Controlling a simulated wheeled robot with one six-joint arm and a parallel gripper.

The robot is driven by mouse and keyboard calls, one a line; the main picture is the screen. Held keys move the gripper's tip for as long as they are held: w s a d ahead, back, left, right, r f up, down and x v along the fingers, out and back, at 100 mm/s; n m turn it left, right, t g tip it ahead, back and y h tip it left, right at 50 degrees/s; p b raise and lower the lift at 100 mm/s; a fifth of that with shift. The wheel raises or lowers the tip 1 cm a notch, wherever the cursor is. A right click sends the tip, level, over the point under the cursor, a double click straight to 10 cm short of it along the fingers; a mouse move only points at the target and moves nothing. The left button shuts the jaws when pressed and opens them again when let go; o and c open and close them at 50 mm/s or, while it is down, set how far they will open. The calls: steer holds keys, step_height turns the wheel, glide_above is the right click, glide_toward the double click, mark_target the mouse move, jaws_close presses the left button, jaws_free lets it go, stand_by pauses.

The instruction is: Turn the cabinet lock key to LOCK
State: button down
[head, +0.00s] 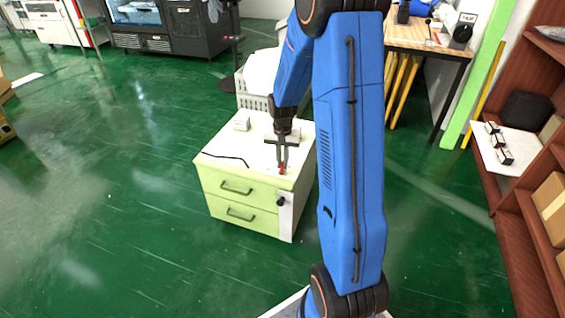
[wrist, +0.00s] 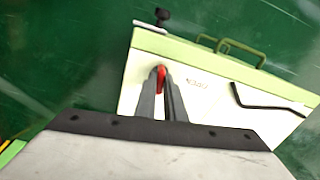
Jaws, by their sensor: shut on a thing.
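The small light-green cabinet (head: 258,222) with a white top stands on the floor in the middle of the head view. A red key (wrist: 161,73) sits at the front edge area of its top, and its red tip also shows in the head view (head: 282,171). My gripper (head: 282,162) points down over the top's front right part. In the wrist view its two grey fingers (wrist: 160,88) are shut on the red key. Lettering that appears to read OPEN (wrist: 197,81) is printed beside it. The key's lower part is hidden by the fingers.
A black knob (head: 281,202) is on a white strip at the cabinet's front right. A thin black bent bar (wrist: 262,105) and a small white box (head: 242,122) lie on the top. A white basket (head: 252,102) stands behind.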

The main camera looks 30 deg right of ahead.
steer(key=shift+m, duration=0.8)
steer(key=c, duration=1.8)
jaws_free()
steer(key=shift+c, duration=0.2)
steer(key=shift+r, duration=0.1)
step_height(320, 180, up, 17)
steer(key=shift+r, duration=0.15)
